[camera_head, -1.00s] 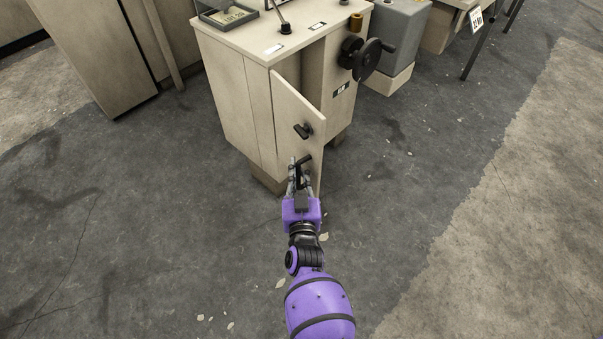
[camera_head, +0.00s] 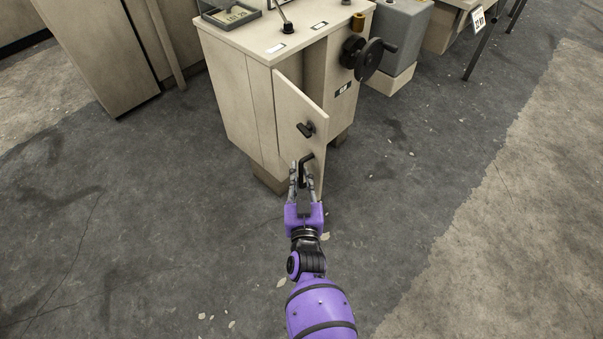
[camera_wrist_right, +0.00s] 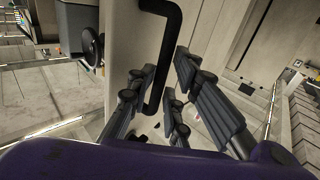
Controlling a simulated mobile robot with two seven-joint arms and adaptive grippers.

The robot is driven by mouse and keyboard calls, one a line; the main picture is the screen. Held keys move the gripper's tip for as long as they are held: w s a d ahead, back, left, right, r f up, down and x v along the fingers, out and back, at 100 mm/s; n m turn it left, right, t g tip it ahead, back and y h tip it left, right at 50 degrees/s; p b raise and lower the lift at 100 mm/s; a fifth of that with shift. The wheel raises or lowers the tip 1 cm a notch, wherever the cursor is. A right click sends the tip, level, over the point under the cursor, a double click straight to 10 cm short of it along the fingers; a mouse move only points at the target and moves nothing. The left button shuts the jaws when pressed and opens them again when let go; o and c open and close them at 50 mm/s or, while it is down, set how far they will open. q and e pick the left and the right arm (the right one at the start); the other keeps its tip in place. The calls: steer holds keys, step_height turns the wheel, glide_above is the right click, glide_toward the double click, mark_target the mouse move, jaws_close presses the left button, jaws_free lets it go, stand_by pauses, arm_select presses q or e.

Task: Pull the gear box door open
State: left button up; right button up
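The beige gear box door (camera_head: 290,110) stands ajar, swung out from the front of the beige cabinet (camera_head: 232,95), with a dark gap behind it. A black bar handle (camera_head: 306,164) sits low on the door. A black knob (camera_head: 304,130) is above it. My right gripper (camera_head: 302,178) is open at the handle, with its fingers spread to either side. In the right wrist view the bent black handle (camera_wrist_right: 172,45) runs down between the open fingers (camera_wrist_right: 168,98); I cannot tell whether they touch it. My left gripper is not in view.
A black handwheel (camera_head: 366,58) sticks out on the cabinet's right side. A grey box unit (camera_head: 398,35) stands behind it. Another beige cabinet (camera_head: 95,50) is at the upper left. The grey floor in front and to both sides is clear.

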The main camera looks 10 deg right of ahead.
steer(key=s, duration=0.6)
steer(key=shift+s, duration=0.4)
steer(key=shift+a, duration=0.1)
